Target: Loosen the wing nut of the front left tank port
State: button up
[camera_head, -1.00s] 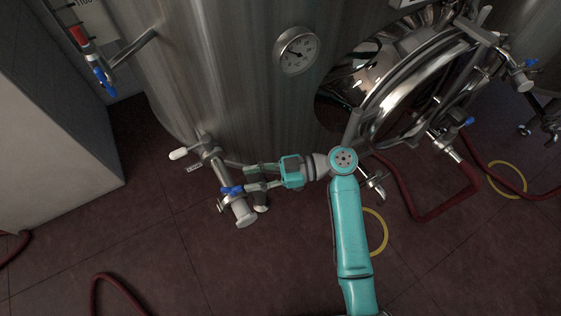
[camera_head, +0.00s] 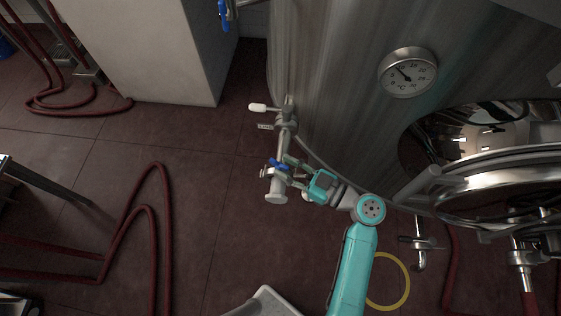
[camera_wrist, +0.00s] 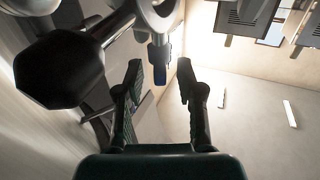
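The front left tank port (camera_head: 282,150) is a steel pipe low on the tank, with a white-tipped handle and a pale round end. Its blue wing nut (camera_head: 278,165) sits on the side of the pipe near that end. My gripper (camera_head: 287,172) is beside the port from the right, its fingers close to the wing nut. In the wrist view, my gripper (camera_wrist: 159,78) is open, a finger on each side. A dark blue piece (camera_wrist: 159,75) on a steel stem, which looks like the wing nut, shows between the fingertips. I cannot tell whether they touch it.
The steel tank (camera_head: 335,90) with a dial gauge (camera_head: 408,72) stands behind the port. A round hatch (camera_head: 500,180) is at the right. Red hoses (camera_head: 155,220) and a yellow ring (camera_head: 388,281) lie on the floor. A pale cabinet (camera_head: 160,55) stands at the back left.

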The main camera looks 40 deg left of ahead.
jog(key=shift+s+a, duration=0.2)
jog(key=shift+a, duration=1.1)
grip_shut()
jog(key=shift+g, duration=0.3)
jog(key=n+g, duration=0.2)
jog(key=g, duration=0.1)
jog(key=shift+w+h, duration=0.1)
jog(key=shift+h, duration=0.3)
jog(key=shift+n+g+h, duration=0.9)
jog(key=shift+n+g, duration=0.4)
jog(key=shift+g, duration=0.4)
